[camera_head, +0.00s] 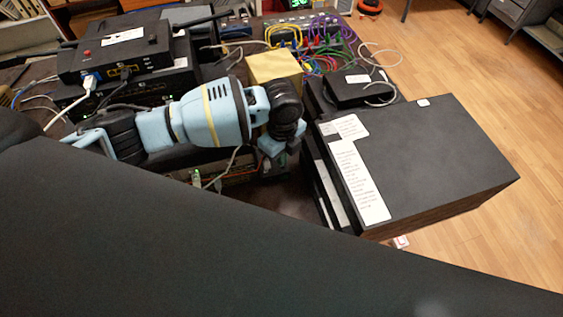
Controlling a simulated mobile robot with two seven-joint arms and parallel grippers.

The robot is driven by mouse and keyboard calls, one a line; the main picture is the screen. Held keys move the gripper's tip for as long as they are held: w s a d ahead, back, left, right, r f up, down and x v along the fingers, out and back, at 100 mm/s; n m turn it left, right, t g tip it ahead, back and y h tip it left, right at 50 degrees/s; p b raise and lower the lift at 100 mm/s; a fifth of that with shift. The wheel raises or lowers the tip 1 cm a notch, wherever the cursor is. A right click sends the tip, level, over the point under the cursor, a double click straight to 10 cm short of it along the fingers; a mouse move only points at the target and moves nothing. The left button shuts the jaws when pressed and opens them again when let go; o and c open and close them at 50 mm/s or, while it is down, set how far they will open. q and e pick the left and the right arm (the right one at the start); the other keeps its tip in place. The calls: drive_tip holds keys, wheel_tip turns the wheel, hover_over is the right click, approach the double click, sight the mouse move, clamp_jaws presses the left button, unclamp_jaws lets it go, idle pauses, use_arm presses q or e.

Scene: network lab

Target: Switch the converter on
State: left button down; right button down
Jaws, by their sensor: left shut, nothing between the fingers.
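My left arm comes in from the left across the desk. Its gripper (277,147) points down beside the front of a low device with green connectors (242,175), and it is shut and empty. The arm covers much of that device. I cannot tell whether the gripper touches it, and no switch shows clearly. I cannot tell for sure which device is the converter. A small black box with a white label (357,89) sits behind the large black case. My right gripper is not in view.
A large black case (440,155) with white labels stands right of my gripper, close to it. Stacked black network boxes (125,55) with cables are at the back left. A yellow box (273,67) and coloured cables (318,40) lie behind the arm. Wooden floor (480,70) is at right.

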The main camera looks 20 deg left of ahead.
use_arm(q)
drive_tip(key=shift+f, duration=0.3)
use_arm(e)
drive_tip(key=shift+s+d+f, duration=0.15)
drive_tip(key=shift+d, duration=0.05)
use_arm(q)
drive_tip(key=shift+f, duration=0.6)
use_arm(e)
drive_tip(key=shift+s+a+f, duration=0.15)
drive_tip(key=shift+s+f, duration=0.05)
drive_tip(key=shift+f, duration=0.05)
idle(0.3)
